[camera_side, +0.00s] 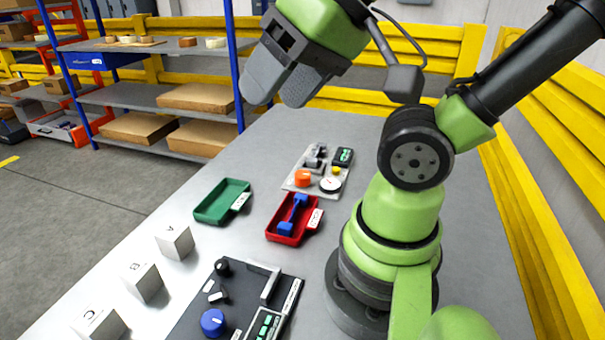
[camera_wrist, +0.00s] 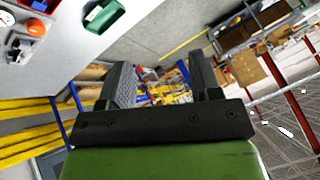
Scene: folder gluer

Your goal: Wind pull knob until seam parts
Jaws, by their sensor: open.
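A dark panel (camera_side: 190,323) at the front of the table carries a blue round knob (camera_side: 213,322), a black knob (camera_side: 222,267), a small lever and a grey bar handle (camera_side: 270,284). A pale panel (camera_side: 297,185) farther back carries an orange knob (camera_side: 303,179), a white dial (camera_side: 330,185) and grey metal parts. I cannot tell which knob is the pull knob, and no seam is clear. My gripper (camera_side: 278,91) is open and empty, high above the table's far end, apart from both panels. The wrist view shows its spread fingers (camera_wrist: 160,68) and the orange knob (camera_wrist: 37,28) at upper left.
A green tray (camera_side: 206,213) stands empty left of a red tray (camera_side: 272,235) holding a blue dumbbell-shaped part (camera_side: 293,214). Lettered white blocks (camera_side: 143,283) line the left table edge. Shelves (camera_side: 165,96) and yellow barriers (camera_side: 532,120) surround the table. Its far end is clear.

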